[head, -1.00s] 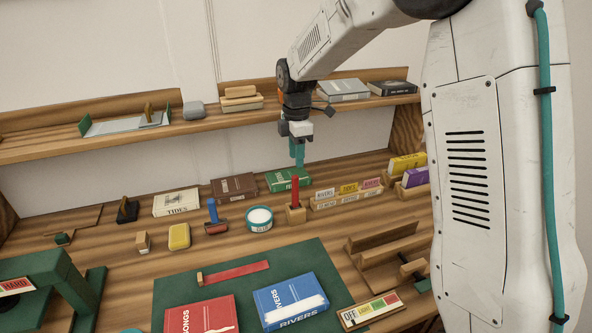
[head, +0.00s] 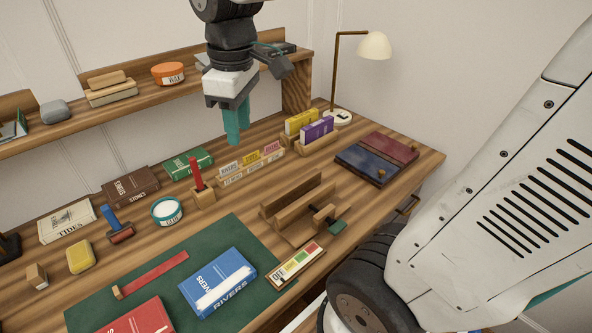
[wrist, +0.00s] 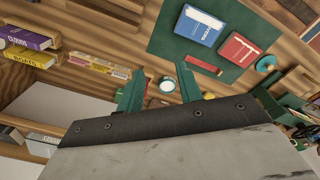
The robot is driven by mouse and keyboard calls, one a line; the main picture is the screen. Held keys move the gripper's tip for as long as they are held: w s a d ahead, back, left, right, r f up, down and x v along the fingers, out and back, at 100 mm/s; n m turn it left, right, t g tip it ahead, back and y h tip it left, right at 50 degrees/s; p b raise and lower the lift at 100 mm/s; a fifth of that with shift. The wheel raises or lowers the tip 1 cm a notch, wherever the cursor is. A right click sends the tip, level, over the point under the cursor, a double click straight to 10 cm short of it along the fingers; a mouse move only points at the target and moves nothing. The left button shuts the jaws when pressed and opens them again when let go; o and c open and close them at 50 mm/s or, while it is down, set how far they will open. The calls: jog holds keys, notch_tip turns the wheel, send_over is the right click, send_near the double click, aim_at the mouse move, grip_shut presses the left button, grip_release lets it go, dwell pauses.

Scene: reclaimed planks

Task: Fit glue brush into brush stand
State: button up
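The glue brush (head: 196,174) shows as a red handle standing upright in a small wooden block, the brush stand (head: 204,198), on the bench beside the glue pot. The handle's lower end is hidden in the block. My gripper (head: 236,136) hangs above the bench, up and to the right of the brush in the head view, clear of it. Its teal fingers point down. The wrist view shows the two fingers (wrist: 160,86) apart with nothing held between them.
The glue pot (head: 167,211) and blue-handled roller (head: 115,225) stand left of the stand. A label rack (head: 252,168) stands right of it. A wooden press (head: 300,205) and a green mat (head: 165,295) lie nearer. A shelf (head: 140,105) and lamp (head: 374,46) are behind.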

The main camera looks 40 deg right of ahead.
jog(key=s+f+m, duration=0.3)
jog(key=s+m, duration=0.4)
jog(key=s, duration=0.7)
jog(key=shift+s+d, duration=0.25)
jog(key=shift+d, duration=0.05)
